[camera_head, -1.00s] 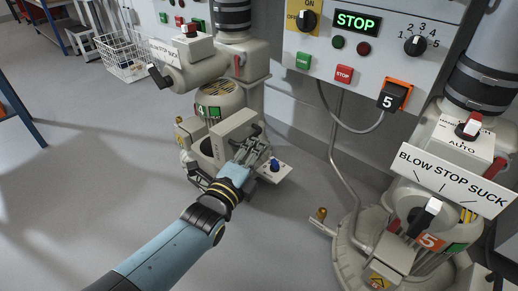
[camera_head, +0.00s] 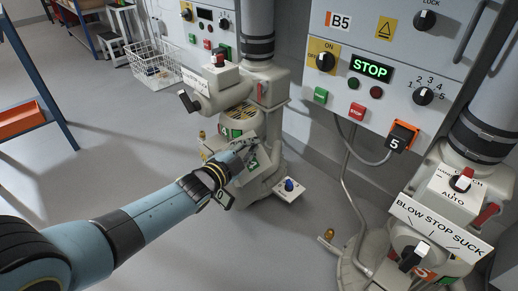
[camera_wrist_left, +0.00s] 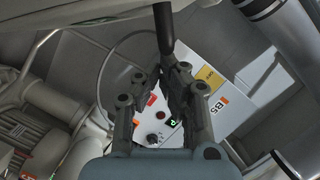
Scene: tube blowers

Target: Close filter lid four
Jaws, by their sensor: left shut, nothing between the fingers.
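Blower four (camera_head: 238,112) stands at the middle of the head view, a beige machine with a black-handled knob. Its filter lid (camera_head: 262,172), a beige panel with a green label marked 4, is low on its front and faces me. I cannot tell whether it is fully closed. My left gripper (camera_head: 248,147) is shut and empty at the upper edge of this lid; contact is unclear. My forearm hides part of the lid's left side. In the wrist view the fingers (camera_wrist_left: 168,75) show, with a dark rod beyond them. My right gripper is out of view.
A small plate with a blue knob (camera_head: 289,186) is right of blower four. Blower five (camera_head: 440,225) stands at the right, below the B5 control panel (camera_head: 375,60). A wire basket (camera_head: 153,67) is behind.

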